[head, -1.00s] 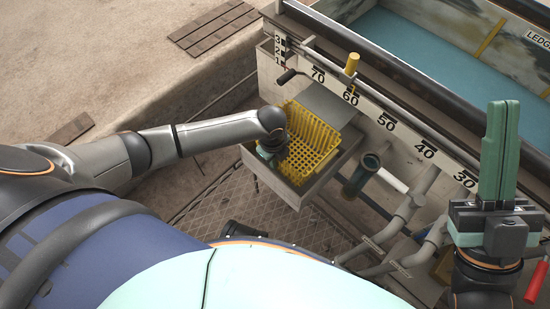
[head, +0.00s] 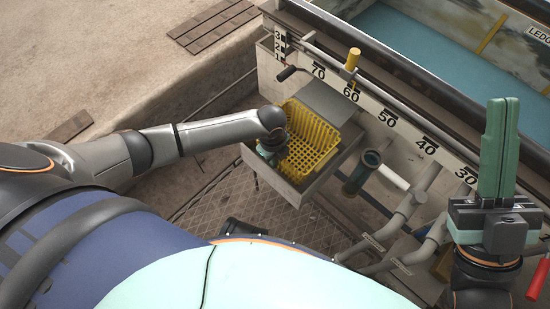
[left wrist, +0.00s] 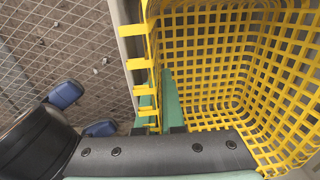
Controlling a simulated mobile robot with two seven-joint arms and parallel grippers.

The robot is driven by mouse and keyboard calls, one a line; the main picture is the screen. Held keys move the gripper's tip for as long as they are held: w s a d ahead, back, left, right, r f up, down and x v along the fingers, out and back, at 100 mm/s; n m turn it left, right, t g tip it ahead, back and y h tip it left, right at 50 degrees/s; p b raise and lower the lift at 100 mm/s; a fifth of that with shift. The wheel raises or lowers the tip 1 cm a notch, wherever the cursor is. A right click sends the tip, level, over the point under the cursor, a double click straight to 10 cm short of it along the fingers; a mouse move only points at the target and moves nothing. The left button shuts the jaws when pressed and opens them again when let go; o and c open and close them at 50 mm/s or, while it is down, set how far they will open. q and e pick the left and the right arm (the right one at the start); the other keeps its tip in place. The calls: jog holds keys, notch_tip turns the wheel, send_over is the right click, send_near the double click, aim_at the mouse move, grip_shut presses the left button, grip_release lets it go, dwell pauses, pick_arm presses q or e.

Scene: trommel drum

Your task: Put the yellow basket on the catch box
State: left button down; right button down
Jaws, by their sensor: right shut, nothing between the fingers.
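The yellow basket (head: 312,142) is an open mesh basket at the grey catch box (head: 299,196), seen from above in the head view. Its base looks to be within the box's rim; whether it rests there I cannot tell. In the left wrist view the basket (left wrist: 215,75) fills the right side. My left gripper (left wrist: 158,88) has its green fingers close together on either side of the basket's slatted wall, shut on it. In the head view my left gripper (head: 270,152) is partly hidden by its wrist. My right gripper (head: 499,148) points up, shut and empty, at the right.
A long tank wall with a number scale (head: 385,118) runs behind the box. A grey sloping plate (head: 325,103) lies just behind the basket. Pipes (head: 408,205) and a dark green open tube (head: 362,172) stand to the right. Mesh flooring (head: 265,225) lies below.

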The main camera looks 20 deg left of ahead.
pick_arm(q)
jog(key=c, duration=1)
grip_release()
jog(key=shift+f, duration=0.1)
jog(key=shift+o, duration=0.2)
jog(key=shift+s, duration=0.1)
